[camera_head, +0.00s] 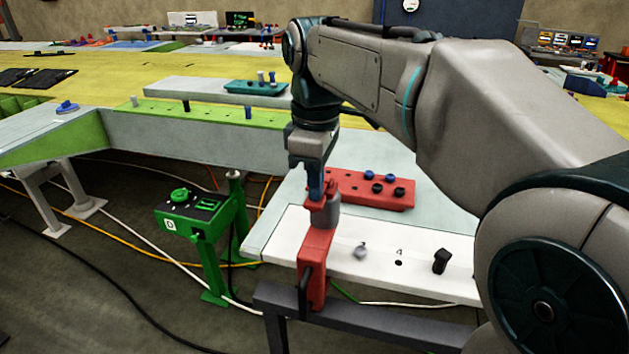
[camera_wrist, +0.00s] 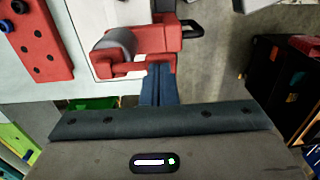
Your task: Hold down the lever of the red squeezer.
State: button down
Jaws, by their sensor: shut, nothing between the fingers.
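The red squeezer (camera_head: 314,257) is clamped at the front edge of the white strip, with a grey cylinder at its top and a dark handle loop low on its front. In the wrist view, its red body (camera_wrist: 152,40) lies just beyond the fingertips. My gripper (camera_head: 316,192) is shut and empty, pointing down at the squeezer's top. In the wrist view, the blue fingers (camera_wrist: 158,70) are together and reach the red part beside the grey cylinder. They look to be touching it or very close. Which part is the lever, and how far down it is, I cannot tell.
A white strip (camera_head: 430,278) carries a grey knob (camera_head: 361,251) and a black knob (camera_head: 442,261). A red block with blue and black knobs (camera_head: 372,190) lies behind. A green control box (camera_head: 190,215) stands left, with cables on the floor. A grey rail (camera_head: 350,325) runs in front.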

aim_at(314, 204)
jog(key=shift+f, duration=0.15)
jog(key=shift+s+f+t+b, duration=0.2)
jog(key=shift+f+t+b, duration=0.3)
jog(key=shift+b, duration=0.7)
jog(key=t+b, duration=0.1)
jog(key=f+h+b, duration=0.1)
jog(key=b, duration=0.1)
jog(key=shift+s+a+f+t, duration=0.2)
jog(key=shift+s+t, duration=0.1)
jog(key=shift+t, duration=0.1)
jog(key=shift+s+f, duration=0.15)
jog(key=shift+f, duration=0.25)
jog(key=shift+r, duration=0.5)
jog(key=s+p+v, duration=0.1)
jog(key=p+v, duration=0.2)
jog(key=v, duration=1)
jog(key=shift+s+a, duration=0.25)
jog(key=shift+a, duration=0.05)
